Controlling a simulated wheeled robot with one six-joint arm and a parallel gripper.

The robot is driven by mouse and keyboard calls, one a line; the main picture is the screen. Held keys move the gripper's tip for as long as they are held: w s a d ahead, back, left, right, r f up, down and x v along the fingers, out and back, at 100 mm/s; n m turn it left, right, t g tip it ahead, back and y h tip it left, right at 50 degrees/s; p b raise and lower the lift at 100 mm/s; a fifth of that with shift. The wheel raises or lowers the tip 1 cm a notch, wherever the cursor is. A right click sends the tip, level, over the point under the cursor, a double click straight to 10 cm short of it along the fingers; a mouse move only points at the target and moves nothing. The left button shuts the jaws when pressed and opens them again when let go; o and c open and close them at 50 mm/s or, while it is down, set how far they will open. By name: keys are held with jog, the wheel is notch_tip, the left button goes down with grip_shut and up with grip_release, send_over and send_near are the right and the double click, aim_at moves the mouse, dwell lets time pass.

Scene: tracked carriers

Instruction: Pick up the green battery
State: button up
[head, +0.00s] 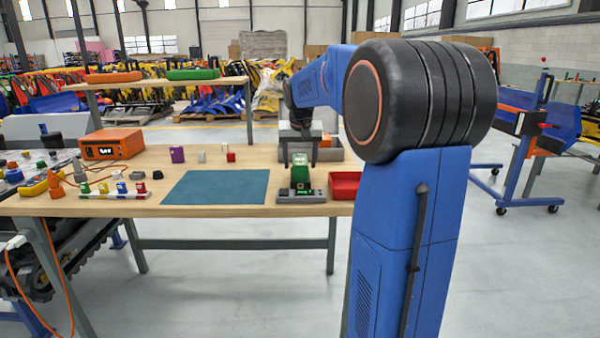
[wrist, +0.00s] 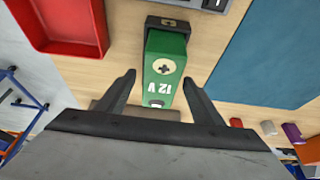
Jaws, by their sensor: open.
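The green battery (head: 300,175) stands upright on the table beside or behind a dark grey charger-like block (head: 287,200); I cannot tell if they touch. In the wrist view the battery (wrist: 166,62) shows a plus sign, "12 V" lettering and a dark end. My gripper (head: 300,157) is above the battery in the head view, pointing down. In the wrist view my gripper (wrist: 160,80) is open, with one finger on each side of the battery and visible gaps between.
A red tray (head: 344,186) stands right of the battery, and a blue-green mat (head: 217,187) lies left. Behind are grey bins (head: 328,153). A purple box (head: 177,155) and small blocks stand behind the mat. An orange device (head: 110,144) is farther left. A raised shelf (head: 165,82) holds trays.

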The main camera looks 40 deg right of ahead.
jog(key=shift+f, duration=0.25)
dwell(0.4)
jog(key=shift+r, duration=0.1)
grip_shut()
